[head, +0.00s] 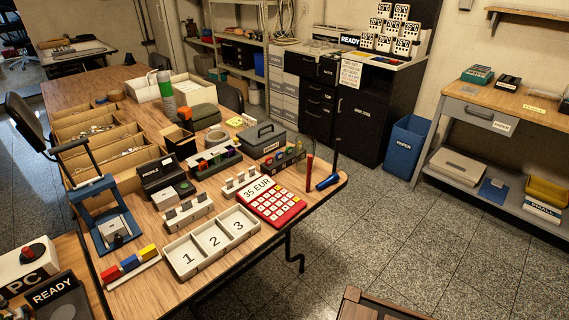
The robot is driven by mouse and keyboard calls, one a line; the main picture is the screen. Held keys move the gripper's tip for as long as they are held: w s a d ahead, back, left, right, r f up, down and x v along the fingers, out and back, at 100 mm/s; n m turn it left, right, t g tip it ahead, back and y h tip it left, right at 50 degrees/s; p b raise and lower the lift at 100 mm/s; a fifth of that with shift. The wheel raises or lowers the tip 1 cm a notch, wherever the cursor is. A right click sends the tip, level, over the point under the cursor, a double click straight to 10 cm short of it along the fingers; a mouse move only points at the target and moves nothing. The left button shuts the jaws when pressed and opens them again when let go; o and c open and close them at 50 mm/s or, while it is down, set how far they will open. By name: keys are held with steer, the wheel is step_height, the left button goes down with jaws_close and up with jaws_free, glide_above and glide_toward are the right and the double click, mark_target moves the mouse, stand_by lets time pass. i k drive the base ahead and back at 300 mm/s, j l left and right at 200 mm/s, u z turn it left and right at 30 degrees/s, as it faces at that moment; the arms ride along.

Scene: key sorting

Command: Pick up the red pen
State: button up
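A slim red upright stick (310,170), which looks like the red pen, stands near the right end of the long wooden table (143,210). It is just left of a blue-handled tool (328,182) with a dark upright shaft. It is too small to tell what holds it upright. My gripper is not in view.
A red calculator (273,204) reading "35 EUR" and a rack of coloured items (283,161) are left of the red stick. A white tray numbered 1, 2, 3 (184,257) lies at the front edge. A blue paper bin (405,143) stands on the floor beyond.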

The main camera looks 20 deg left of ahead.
mark_target(309, 158)
steer(key=i+j+u, duration=0.1)
steer(key=i+u, duration=0.15)
steer(key=u, duration=0.15)
steer(key=i+u, duration=0.25)
steer(key=u, duration=0.15)
steer(key=i+l+u, duration=0.1)
steer(key=i+u, duration=0.15)
steer(key=u, duration=0.15)
steer(key=k+j+z, duration=0.15)
steer(key=k+j, duration=0.15)
